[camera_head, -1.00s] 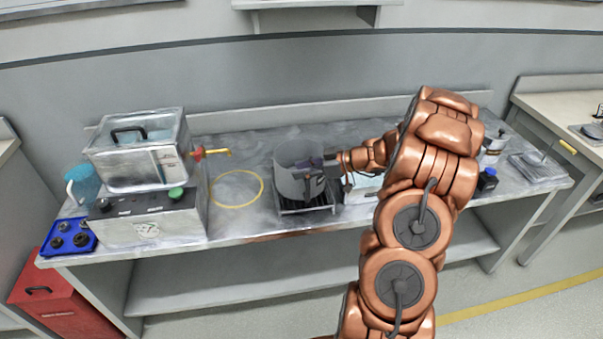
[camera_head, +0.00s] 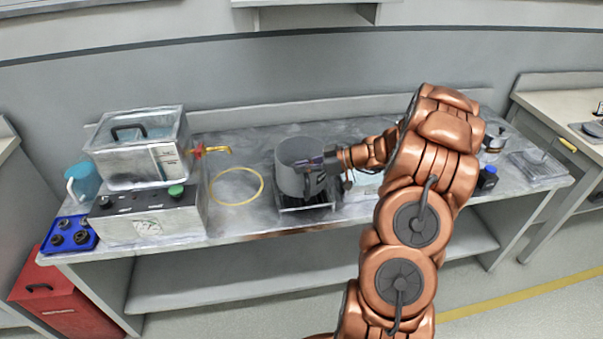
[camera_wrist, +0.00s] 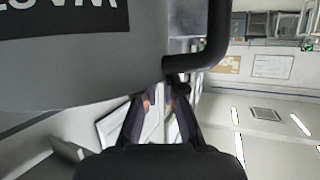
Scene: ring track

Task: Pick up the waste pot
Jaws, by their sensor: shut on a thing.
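The waste pot (camera_head: 294,176) is a grey, open-topped cylinder at or just above a dark rack on the middle of the bench. It looks upright; any gap beneath it is hard to tell. In the wrist view the pot's grey wall (camera_wrist: 70,75) fills the upper left, with a dark label bearing upside-down pale letters. Its dark handle (camera_wrist: 215,40) curves at the top centre. My gripper (camera_head: 322,167) reaches in from the right and is shut on the pot at its handle side. Its fingers (camera_wrist: 158,100) show below the handle; the exact contact is partly hidden.
The rack (camera_head: 305,207) stands under the pot. A yellow ring (camera_head: 237,202) is marked on the bench to its left. A metal bath with a red and yellow tap (camera_head: 210,151) stands further left. A blue-capped bottle (camera_head: 487,178) stands right of my arm.

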